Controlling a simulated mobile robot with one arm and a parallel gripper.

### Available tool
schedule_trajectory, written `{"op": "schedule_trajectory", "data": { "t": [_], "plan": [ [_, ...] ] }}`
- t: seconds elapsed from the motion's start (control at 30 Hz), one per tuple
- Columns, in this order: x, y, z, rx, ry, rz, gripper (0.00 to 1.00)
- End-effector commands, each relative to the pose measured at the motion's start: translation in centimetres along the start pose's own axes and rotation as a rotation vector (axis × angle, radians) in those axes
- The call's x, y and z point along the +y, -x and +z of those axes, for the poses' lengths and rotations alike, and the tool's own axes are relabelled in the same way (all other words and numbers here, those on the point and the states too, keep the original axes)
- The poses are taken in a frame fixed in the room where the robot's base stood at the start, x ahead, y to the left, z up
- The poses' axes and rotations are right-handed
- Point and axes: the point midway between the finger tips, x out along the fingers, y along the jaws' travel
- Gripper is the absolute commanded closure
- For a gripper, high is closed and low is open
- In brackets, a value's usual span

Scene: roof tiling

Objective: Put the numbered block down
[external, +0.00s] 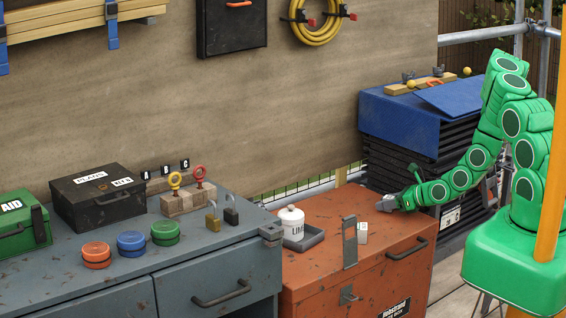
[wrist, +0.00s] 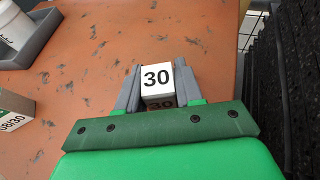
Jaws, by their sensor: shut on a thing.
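The numbered block (wrist: 158,79) is a small white cube with a black 30 on its top. A second, darker 30 shows on its side facing my palm. My gripper (external: 386,203) is low over the right back part of the orange chest (external: 318,210). In the wrist view my gripper (wrist: 156,90) is shut on the block, with a grey finger on each side. The orange chest top (wrist: 115,55) lies beneath it. I cannot tell whether the block touches the chest. The block is not clear in the external view.
A white tub (external: 292,223) stands in a grey tray (external: 306,240) on the chest. A grey upright plate (external: 350,243) stands near the chest's front.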

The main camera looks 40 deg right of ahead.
Motion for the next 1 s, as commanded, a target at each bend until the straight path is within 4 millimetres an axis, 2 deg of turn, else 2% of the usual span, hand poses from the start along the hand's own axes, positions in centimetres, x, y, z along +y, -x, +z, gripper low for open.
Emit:
{"op": "schedule_trajectory", "data": {
  "t": [0.03, 0.07, 0.2, 0.23, 0.63, 1.0],
  "plan": [
    [0.0, -0.1, -0.1, 0.0, 0.0, 0.0, 0.94],
    [0.0, -0.1, -0.2, 0.0, -0.001, 0.0, 0.63],
    [0.0, -0.1, -0.1, 0.0, 0.0, 0.0, 0.41],
    [0.0, -0.1, -0.1, 0.0, 0.0, 0.0, 0.39],
    [0.0, 0.2, 0.1, 0.0, 0.0, 0.0, 0.39],
    [-0.1, 4.3, 0.1, 0.001, -0.005, -0.002, 0.39]
  ]
}}
